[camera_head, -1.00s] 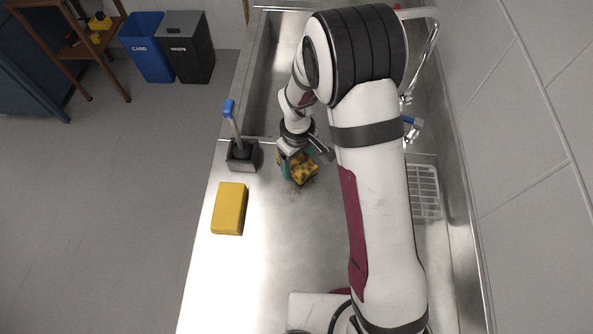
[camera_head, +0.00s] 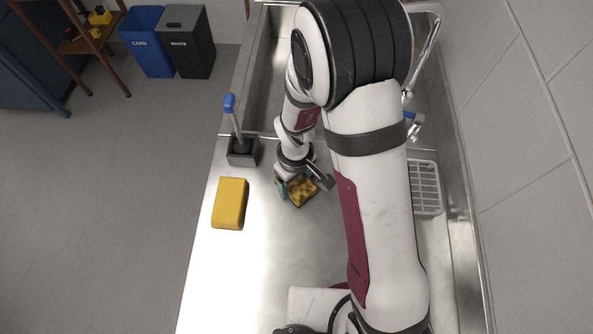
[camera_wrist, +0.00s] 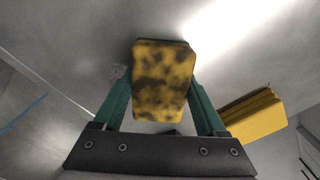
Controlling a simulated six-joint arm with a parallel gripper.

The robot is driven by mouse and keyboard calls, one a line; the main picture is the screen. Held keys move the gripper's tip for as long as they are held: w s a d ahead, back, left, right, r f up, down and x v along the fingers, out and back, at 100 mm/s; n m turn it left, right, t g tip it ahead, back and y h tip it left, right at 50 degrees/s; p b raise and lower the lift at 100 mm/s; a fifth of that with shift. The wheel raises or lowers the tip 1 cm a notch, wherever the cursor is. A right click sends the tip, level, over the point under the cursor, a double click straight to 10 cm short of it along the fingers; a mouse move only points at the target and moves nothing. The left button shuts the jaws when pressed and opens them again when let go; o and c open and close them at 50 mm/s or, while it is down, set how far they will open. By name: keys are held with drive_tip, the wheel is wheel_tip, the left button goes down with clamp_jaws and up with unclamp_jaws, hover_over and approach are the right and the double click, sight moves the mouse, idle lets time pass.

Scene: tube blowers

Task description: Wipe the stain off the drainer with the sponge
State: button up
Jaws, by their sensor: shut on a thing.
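My gripper (camera_head: 293,186) is shut on a yellow sponge with dark blotches (camera_head: 303,193), low over the steel drainer (camera_head: 270,245). In the wrist view the sponge (camera_wrist: 163,85) sits between the two green fingers of my gripper (camera_wrist: 161,88), its blotched face towards the camera. A faint grey smudge, the stain (camera_wrist: 119,71), shows on the steel just left of the sponge in the wrist view. In the head view my gripper and the sponge seem to hide it. I cannot tell whether the sponge touches the steel.
A plain yellow block (camera_head: 230,203) lies left of my gripper near the drainer's edge. A dark holder with a blue-handled brush (camera_head: 242,151) stands behind it. The sink basin (camera_head: 270,85) and tap (camera_head: 428,45) are beyond. A white rack (camera_head: 425,187) is at right. The near drainer is clear.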

sight(295, 195)
drive_tip(key=s, duration=0.3)
drive_tip(key=shift+s, duration=0.2)
drive_tip(key=shift+r, duration=4.15)
drive_tip(key=w+d+r+m, duration=0.4)
drive_tip(key=d+r, duration=0.2)
drive_tip(key=r, duration=0.4)
drive_tip(key=w+d+r+m, duration=0.4)
drive_tip(key=d+r, duration=0.3)
drive_tip(key=r, duration=0.3)
drive_tip(key=shift+w+r+m, duration=0.2)
drive_tip(key=shift+w+m, duration=0.05)
drive_tip(key=shift+m, duration=0.25)
drive_tip(key=shift+f, duration=0.1)
